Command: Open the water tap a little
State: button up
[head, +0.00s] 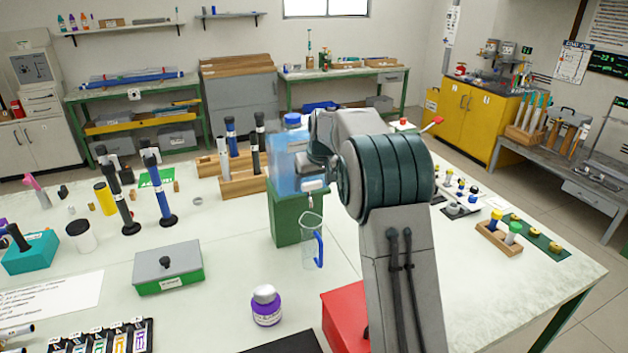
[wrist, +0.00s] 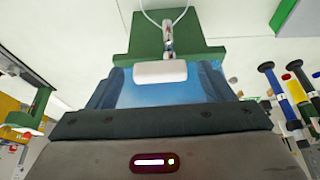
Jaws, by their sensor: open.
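The water tank (head: 284,172) is clear blue with a blue cap, and stands on a green stand (head: 284,222) in the head view. Its small tap (head: 311,201) is low on the side facing right. In the wrist view the tap (wrist: 168,42) is silver with a red mark, beyond a white block (wrist: 160,72). A clear jug (head: 311,254) with a blue handle stands below the tap. My gripper (wrist: 162,90) is open, its dark fingers apart on either side of the blue tank area. I cannot tell whether they touch it. My arm partly hides the tank in the head view.
A purple jar (head: 266,305) and a red box (head: 345,318) are in front of the jug. A wooden rack (head: 240,182) with dark rods stands left of the tank. A grey-lidded green box (head: 168,270) is further left. The tabletop between them is clear.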

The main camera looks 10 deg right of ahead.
jog(key=c, duration=1)
jog(key=shift+s+a+m+h, duration=0.1)
jog(key=shift+m+h, duration=0.25)
jog(key=shift+m, duration=0.65)
jog(key=shift+s+a+m+h, duration=0.15)
jog(key=shift+m+h, duration=0.25)
jog(key=shift+m, duration=0.6)
jog(key=shift+s+a+m+h, duration=0.1)
jog(key=shift+m+h, duration=0.25)
jog(key=shift+m, duration=0.65)
jog(key=o, duration=1)
